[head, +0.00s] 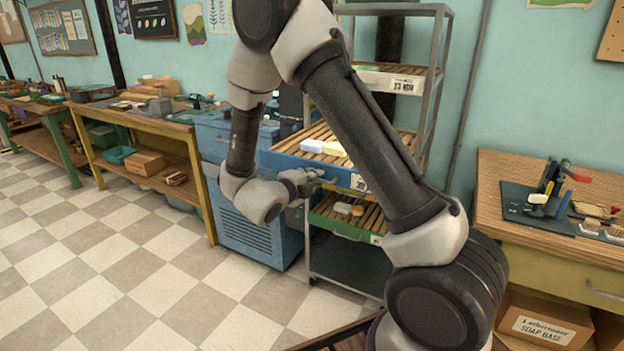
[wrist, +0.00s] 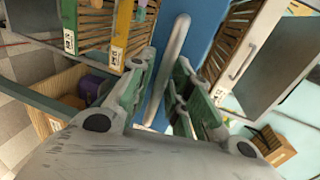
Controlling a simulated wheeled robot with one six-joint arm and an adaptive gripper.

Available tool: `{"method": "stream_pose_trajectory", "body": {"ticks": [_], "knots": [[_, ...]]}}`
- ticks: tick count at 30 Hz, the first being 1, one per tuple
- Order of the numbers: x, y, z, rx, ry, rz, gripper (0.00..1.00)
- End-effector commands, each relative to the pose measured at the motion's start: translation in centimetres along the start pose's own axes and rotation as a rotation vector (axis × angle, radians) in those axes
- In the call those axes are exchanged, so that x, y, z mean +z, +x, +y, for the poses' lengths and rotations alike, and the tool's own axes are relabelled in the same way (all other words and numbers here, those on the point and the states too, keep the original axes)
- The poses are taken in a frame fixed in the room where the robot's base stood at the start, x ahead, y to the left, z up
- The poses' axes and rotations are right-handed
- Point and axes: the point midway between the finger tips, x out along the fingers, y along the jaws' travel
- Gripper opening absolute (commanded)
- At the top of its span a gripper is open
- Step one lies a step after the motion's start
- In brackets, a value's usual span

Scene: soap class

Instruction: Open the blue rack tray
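The blue rack tray (head: 285,160) is at mid height on a metal rack in the head view. It holds pale and yellow soap bars and appears to jut out past the green tray below. In the wrist view, its blue front (wrist: 202,30) is close, with a pale bar handle (wrist: 172,60) running along it. My gripper (head: 312,181) is at the tray's front; its fingers (wrist: 168,88) show in the wrist view on either side of the handle. My arm hides part of the tray.
A green-fronted tray (head: 345,229) with soap sits below, and a white-labelled tray (head: 390,82) above. A blue cabinet (head: 240,215) stands close on the left. A wooden workbench (head: 550,235) is at right. Checkered floor (head: 120,270) is open at front left.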

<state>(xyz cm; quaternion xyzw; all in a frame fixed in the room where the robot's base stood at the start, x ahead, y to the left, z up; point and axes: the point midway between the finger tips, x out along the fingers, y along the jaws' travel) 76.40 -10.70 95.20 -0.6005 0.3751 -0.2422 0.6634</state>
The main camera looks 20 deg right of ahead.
Motion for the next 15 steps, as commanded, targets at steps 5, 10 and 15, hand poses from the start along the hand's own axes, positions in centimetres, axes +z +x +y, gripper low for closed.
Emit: {"method": "stream_pose_trajectory", "body": {"ticks": [5, 10, 15], "knots": [[0.0, 0.0, 0.0, 0.000, 0.000, 0.000, 0.32], [0.0, -0.1, 0.0, -0.001, 0.000, 0.000, 0.32], [0.1, -1.8, 0.0, 0.000, 0.000, -0.004, 0.32]]}}
